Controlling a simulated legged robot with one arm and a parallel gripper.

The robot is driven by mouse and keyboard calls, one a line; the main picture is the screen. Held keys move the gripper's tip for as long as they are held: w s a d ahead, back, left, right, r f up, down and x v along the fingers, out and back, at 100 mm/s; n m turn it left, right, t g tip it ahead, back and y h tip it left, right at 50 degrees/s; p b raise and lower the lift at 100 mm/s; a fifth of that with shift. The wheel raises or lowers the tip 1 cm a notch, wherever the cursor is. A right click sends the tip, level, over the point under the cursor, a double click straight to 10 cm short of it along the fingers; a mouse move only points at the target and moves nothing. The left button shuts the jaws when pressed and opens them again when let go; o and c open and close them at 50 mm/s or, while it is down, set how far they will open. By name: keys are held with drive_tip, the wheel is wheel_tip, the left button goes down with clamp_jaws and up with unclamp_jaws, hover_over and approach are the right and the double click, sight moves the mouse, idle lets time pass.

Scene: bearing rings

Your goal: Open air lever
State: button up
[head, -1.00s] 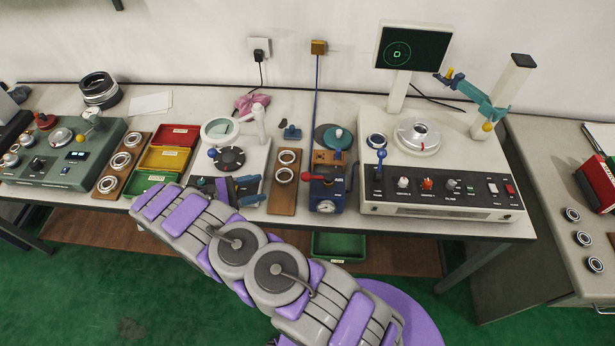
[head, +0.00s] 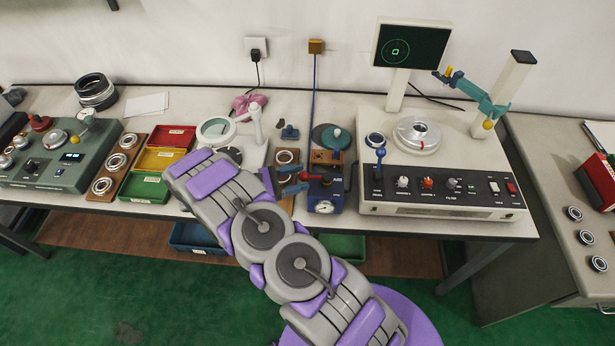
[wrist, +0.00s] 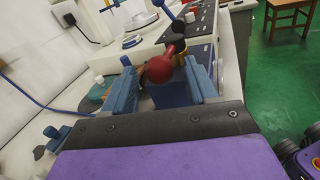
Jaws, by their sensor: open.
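The blue air unit (head: 325,197) stands at the front of the bench, with a round gauge on its front face. Its lever has a red end (head: 311,176); in the wrist view it shows as a round red knob (wrist: 160,70). My gripper (head: 296,180) is open just left of the unit, at the height of the lever. In the wrist view the two blue fingers of my gripper (wrist: 160,80) stand either side of the red knob. A gap shows beside the knob, and I cannot tell whether either finger touches it. The lever's lower part is mostly hidden.
Right of the unit stands a large white instrument (head: 440,200) with a blue-knobbed lever near its left front. A wooden ring board (head: 286,203) is partly behind my gripper. Colored bins (head: 150,187) stand on the left. A blue hose rises behind the unit.

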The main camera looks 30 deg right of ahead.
sight(308, 176)
drive_tip(key=shift+x, duration=1.8)
drive_tip(key=shift+c, duration=0.3)
drive_tip(key=shift+w+r, duration=0.1)
clamp_jaws()
